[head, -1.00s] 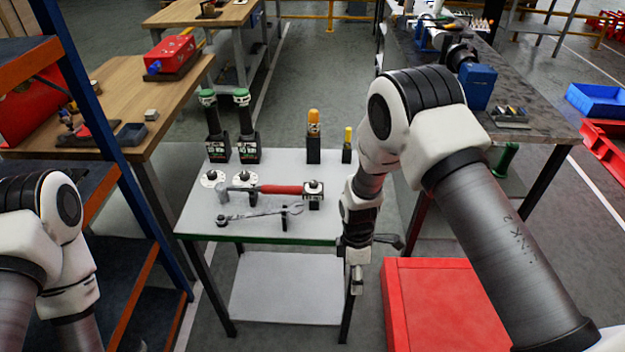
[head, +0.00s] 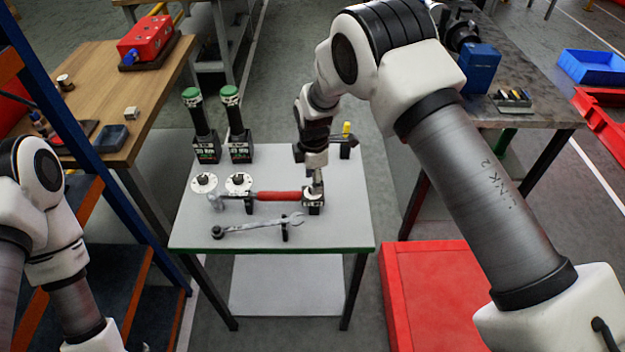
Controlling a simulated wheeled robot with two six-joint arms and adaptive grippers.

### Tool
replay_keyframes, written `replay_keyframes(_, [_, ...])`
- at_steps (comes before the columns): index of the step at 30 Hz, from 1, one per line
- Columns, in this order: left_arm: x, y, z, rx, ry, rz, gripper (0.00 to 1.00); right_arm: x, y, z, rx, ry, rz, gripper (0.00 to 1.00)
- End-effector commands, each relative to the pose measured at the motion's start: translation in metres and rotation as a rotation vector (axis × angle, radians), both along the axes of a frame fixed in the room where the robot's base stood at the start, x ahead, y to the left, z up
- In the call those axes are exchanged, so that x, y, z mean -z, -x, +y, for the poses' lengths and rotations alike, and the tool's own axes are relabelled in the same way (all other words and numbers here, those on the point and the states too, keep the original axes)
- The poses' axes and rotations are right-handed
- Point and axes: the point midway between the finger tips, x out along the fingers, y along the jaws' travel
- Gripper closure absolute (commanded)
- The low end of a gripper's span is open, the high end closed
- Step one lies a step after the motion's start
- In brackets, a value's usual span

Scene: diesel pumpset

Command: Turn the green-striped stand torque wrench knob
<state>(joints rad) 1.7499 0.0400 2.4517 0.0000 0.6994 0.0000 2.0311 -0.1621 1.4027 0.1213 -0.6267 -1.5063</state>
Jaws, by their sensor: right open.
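A red-handled tool (head: 277,195) lies across the grey table, its right end at a small black block (head: 313,207) with a white disc on top. My right gripper (head: 316,186) points down, open, right above that block, and hides most of any knob there; I cannot tell whether it touches. Two black upright tools with green caps, a left one (head: 197,118) and a right one (head: 235,116), stand in labelled black holders. Two white dials with dark knobs, left (head: 204,183) and right (head: 239,184), lie in front of them. Which stand has green stripes is unclear. My left gripper is out of frame.
A combination wrench (head: 255,225) lies on supports along the table's front. A yellow-topped tool (head: 346,130) stands behind my right gripper. A red box (head: 435,300) is on the floor to the right. A blue-framed shelf (head: 75,130) stands left.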

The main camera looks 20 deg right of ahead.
Motion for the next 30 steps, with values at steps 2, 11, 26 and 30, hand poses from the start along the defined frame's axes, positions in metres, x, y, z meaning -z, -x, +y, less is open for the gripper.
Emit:
replay_keyframes(2, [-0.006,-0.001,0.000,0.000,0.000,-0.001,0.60,0.013,0.000,0.000,0.001,-0.001,0.002,0.48])
replay_keyframes(11, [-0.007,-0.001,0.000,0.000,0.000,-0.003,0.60,0.031,-0.001,0.000,0.001,-0.001,-0.001,0.48])
replay_keyframes(26, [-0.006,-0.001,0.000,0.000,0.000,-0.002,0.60,0.032,0.000,0.000,0.005,-0.001,-0.001,1.00])
replay_keyframes(30, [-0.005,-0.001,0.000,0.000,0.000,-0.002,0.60,0.033,0.000,0.000,0.028,-0.001,-0.001,1.00])
